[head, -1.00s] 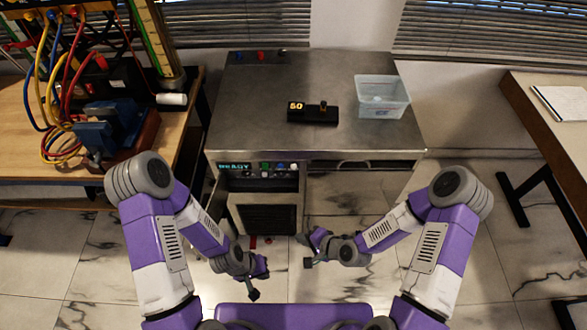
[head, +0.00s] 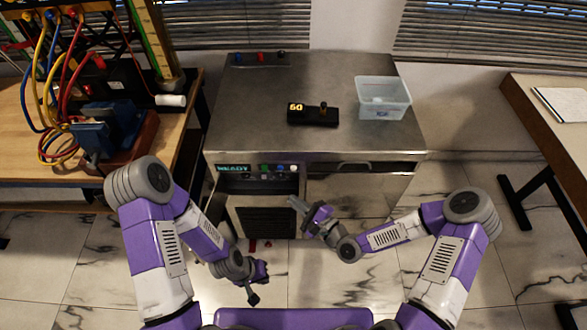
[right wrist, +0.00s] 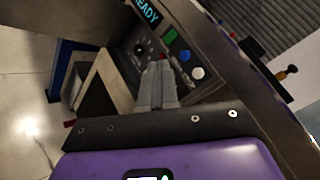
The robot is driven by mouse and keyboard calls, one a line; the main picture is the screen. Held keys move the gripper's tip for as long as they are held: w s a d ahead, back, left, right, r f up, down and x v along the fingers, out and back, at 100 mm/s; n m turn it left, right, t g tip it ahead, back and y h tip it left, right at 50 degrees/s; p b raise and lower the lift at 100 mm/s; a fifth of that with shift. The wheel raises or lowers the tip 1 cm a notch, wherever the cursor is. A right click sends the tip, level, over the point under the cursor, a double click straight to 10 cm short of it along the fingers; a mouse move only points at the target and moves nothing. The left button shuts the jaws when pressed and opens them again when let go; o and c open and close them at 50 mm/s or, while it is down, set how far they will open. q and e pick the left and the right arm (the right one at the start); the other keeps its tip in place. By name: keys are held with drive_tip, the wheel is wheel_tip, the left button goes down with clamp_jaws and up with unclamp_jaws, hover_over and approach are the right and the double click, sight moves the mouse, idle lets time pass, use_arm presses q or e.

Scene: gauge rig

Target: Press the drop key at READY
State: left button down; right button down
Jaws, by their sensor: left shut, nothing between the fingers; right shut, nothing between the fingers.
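The READY display (head: 233,168) is lit in cyan on the front panel of the steel bench; it shows tilted at the top of the right wrist view (right wrist: 148,12). Beside it are a green key (right wrist: 170,35), a blue key (right wrist: 184,56) and a white key (right wrist: 197,72), with a dark knob (right wrist: 140,50). No label tells which is the drop key. My right gripper (head: 293,200) is shut and empty, below and in front of the panel; its fingers (right wrist: 157,68) point toward the panel, apparently apart from it. My left gripper (head: 253,298) is shut and empty, low over the floor.
A wooden table (head: 20,165) with cables and a blue vise stands left; another table (head: 540,110) stands right. Small red things (head: 252,244) lie on the floor.

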sight(293, 168)
drive_tip(key=w+b, duration=0.1)
drive_tip(key=w, duration=0.7)
drive_tip(key=shift+b, duration=0.3)
drive_tip(key=shift+w, duration=0.1)
idle(1.6)
drive_tip(key=shift+w, duration=0.35)
drive_tip(key=shift+w+b, duration=0.35)
drive_tip(key=shift+b, duration=0.2)
idle(0.4)
idle(0.3)
drive_tip(key=shift+s, duration=0.8)
drive_tip(key=shift+s, duration=0.1)
